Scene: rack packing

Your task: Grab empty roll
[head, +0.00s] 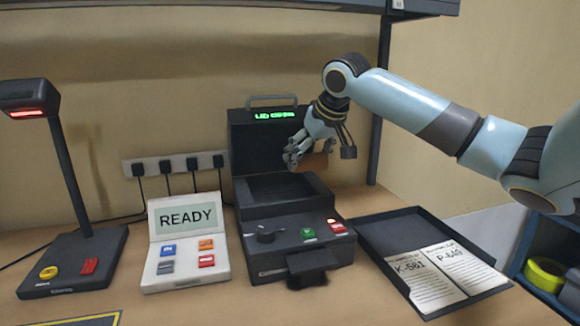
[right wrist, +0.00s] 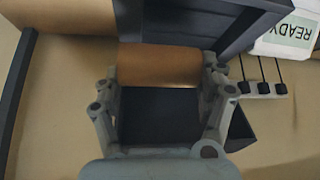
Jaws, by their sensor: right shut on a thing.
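The empty roll, a bare brown cardboard core, shows in the head view (head: 316,162) and in the right wrist view (right wrist: 160,66). My right gripper (head: 305,152) is shut on it, with one finger at each end in the right wrist view (right wrist: 162,78). The roll is held in the air in front of the raised lid (head: 252,145) of the dark label printer (head: 300,258), above its open bay (head: 280,188). The bay looks empty. My left gripper is not in view.
A READY control box (head: 186,222) stands left of the printer, and a lamp-like scanner stand (head: 72,262) is further left. A black tray (head: 390,243) with two paper sheets lies to the right. Yellow tape (head: 546,273) sits on a blue shelf. Wall sockets (head: 175,165) are behind.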

